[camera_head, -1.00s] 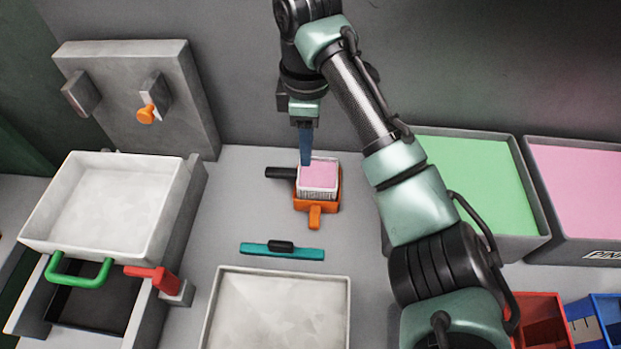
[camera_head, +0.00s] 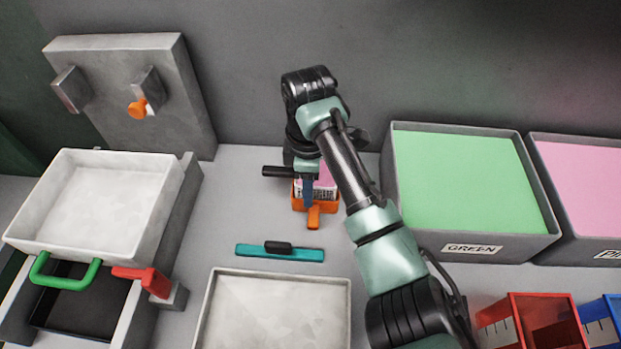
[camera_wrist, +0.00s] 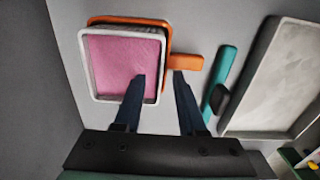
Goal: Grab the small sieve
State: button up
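A small square white-walled container (camera_head: 301,192) filled with pink stands in a small orange tray (camera_head: 298,206) with an orange handle toward the front. The container looks like the small sieve, but I cannot be sure. In the wrist view my gripper (camera_wrist: 158,76) is open and empty. Its fingertips show on either side of the container's white rim (camera_wrist: 87,62), one over the pink, one beside the orange handle (camera_wrist: 186,62). I cannot tell whether they touch it.
A teal bar (camera_head: 300,254) with a black grip and a large white tray (camera_head: 209,310) lie in front. A white box (camera_head: 150,215) above a drawer with a green handle (camera_head: 65,275) stands left. A green-filled bin (camera_head: 398,215) stands right.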

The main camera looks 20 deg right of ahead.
jog(key=shift+f, duration=0.1)
jog(key=shift+c, duration=0.3)
grip_shut()
dwell(1.1)
